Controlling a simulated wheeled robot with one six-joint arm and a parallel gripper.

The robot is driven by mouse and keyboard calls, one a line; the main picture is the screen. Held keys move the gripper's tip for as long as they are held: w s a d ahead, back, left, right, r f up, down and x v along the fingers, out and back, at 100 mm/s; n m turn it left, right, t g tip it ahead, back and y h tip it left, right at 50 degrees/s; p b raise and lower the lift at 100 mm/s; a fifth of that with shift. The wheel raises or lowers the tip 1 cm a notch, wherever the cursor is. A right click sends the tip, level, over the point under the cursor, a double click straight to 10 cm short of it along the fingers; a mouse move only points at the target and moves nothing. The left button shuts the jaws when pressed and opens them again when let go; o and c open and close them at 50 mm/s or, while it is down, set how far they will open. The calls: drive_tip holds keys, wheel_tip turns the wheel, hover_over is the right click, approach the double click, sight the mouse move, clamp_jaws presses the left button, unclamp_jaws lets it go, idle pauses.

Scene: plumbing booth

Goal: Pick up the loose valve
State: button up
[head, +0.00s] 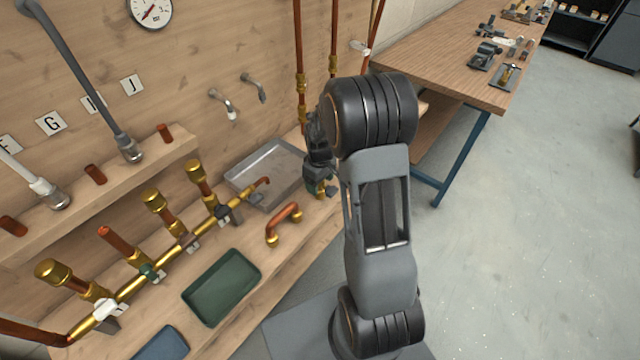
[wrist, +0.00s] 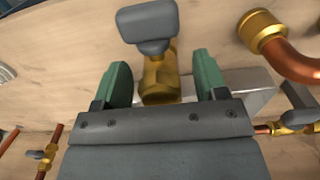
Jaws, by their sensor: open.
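The loose valve (wrist: 156,78) is brass with a grey handle (wrist: 148,22), and shows in the middle of the wrist view. My gripper (wrist: 160,74) is open, with one green finger on each side of the valve's brass body. Small gaps appear between the fingers and the brass, so I see no grip. In the head view my gripper (head: 319,182) is low over the right end of the bench, and it and my arm mostly hide the valve there.
A metal tray (head: 240,177) lies left of my gripper. A bent copper pipe with brass ends (head: 287,219) lies in front of it. A brass manifold (head: 180,247) and a green tray (head: 222,288) are further left. Vertical copper pipes (head: 300,60) stand on the wall behind.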

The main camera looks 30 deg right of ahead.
drive_tip(key=shift+f, duration=0.35)
drive_tip(key=c, duration=1.1)
drive_tip(key=shift+r, duration=0.1)
drive_tip(key=shift+c, duration=0.2)
